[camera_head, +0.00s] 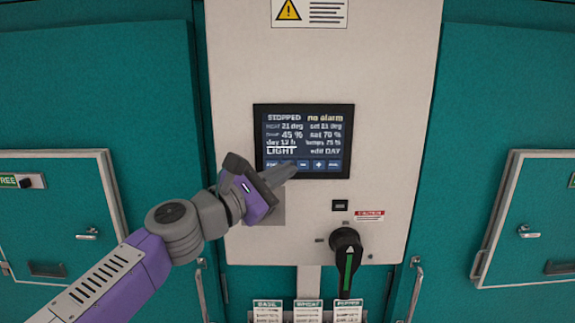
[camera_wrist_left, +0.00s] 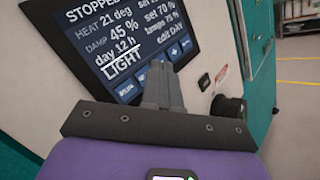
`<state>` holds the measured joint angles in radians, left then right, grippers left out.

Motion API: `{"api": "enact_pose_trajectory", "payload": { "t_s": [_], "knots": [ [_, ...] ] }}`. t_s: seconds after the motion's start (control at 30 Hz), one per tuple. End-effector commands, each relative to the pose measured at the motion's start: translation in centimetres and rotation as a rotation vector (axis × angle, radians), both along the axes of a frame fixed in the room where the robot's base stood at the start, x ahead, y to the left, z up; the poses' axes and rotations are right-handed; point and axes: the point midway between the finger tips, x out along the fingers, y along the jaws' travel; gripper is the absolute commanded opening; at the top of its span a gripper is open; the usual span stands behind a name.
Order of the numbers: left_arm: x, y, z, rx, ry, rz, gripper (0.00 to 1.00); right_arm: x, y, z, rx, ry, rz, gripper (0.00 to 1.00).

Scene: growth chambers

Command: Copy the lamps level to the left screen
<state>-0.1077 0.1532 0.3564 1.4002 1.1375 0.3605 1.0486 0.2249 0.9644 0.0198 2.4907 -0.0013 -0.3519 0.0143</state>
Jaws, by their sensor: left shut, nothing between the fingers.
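The screen (camera_head: 303,135) is a dark panel on the pale cabinet front. It reads STOPPED, no alarm, HEAT 21 deg, DAMP 45 %, day 12 h, LIGHT, set 21 deg, set 70 %, lamps 75 % and edit DAY. A row of blue buttons (camera_head: 318,165) runs along its bottom. My left gripper (camera_head: 287,173) is shut and empty, its tips at the screen's lower left, in front of the button row. The wrist view shows the fingers (camera_wrist_left: 162,82) over part of the screen (camera_wrist_left: 110,35), hiding some buttons. I cannot tell whether they touch it. My right gripper is out of view.
A black rotary switch with a green mark (camera_head: 347,260) sits below the screen, near a red-and-white label (camera_head: 369,215). A warning sign (camera_head: 309,12) is above. Teal doors (camera_head: 100,80) flank the cabinet. Labelled packets (camera_head: 308,310) stand at the bottom.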

Motion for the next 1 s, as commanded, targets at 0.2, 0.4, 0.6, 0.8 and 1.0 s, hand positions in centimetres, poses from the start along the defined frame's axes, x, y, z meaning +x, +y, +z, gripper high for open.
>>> {"api": "enact_pose_trajectory", "payload": {
  "t_s": [0.2,0.4,0.6,0.8,1.0],
  "knots": [
    [0.00,0.00,0.00,0.000,0.000,0.000,0.00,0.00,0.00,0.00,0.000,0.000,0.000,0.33],
    [0.00,0.00,0.00,0.000,0.000,0.000,0.00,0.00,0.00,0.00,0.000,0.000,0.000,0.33],
    [0.00,0.00,0.00,0.000,0.000,0.000,0.00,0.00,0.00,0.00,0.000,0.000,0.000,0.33],
    [0.14,0.00,0.00,0.000,0.000,0.000,0.00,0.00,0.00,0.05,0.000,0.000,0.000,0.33],
    [0.79,0.01,0.04,0.000,0.000,0.000,0.00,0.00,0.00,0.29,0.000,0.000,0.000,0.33]
  ]
}}
